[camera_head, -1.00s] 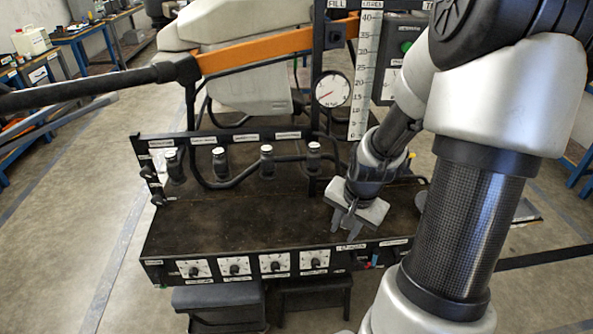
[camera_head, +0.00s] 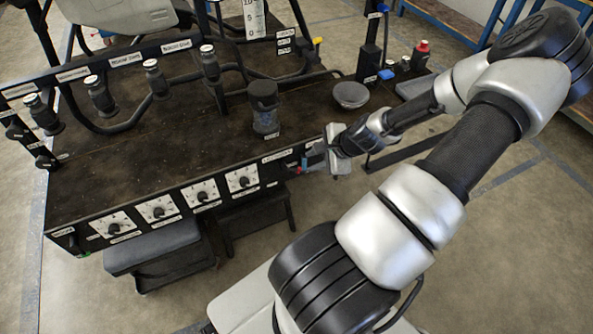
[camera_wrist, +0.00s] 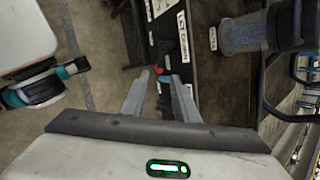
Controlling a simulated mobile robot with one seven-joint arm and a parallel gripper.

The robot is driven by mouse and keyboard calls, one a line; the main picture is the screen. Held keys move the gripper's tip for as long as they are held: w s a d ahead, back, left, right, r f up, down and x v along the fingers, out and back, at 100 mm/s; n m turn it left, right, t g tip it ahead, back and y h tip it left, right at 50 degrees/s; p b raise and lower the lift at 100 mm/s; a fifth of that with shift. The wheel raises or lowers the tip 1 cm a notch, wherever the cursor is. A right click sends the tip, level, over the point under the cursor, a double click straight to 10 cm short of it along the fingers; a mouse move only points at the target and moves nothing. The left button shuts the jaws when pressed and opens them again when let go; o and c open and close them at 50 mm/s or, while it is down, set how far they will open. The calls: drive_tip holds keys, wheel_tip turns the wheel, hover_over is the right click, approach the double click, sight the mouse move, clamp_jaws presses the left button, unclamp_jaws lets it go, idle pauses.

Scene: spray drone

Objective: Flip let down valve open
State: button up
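The let down valve appears as a small red and blue handle (camera_head: 304,161) on the bench's front face, towards its right end. In the wrist view, red and blue parts (camera_wrist: 163,74) show between my fingertips, beside a white label (camera_wrist: 183,32) that seems to end in "DOWN". My gripper (camera_head: 314,152) is at the front edge, close to the valve. In the wrist view, my gripper (camera_wrist: 159,77) has its two fingers apart, one on each side of the red part. Contact with the handle cannot be told. The valve's body is partly hidden.
On the bench top (camera_head: 190,140) stand a dark canister (camera_head: 264,108) near the front edge, a grey bowl (camera_head: 350,95) and a red-capped bottle (camera_head: 421,54). Dial knobs (camera_head: 243,180) line the front face.

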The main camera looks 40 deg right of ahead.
drive_tip(key=b+x, duration=0.3)
drive_tip(key=x, duration=0.9)
drive_tip(key=shift+f, duration=0.25)
drive_tip(key=shift+w, duration=0.1)
clamp_jaws()
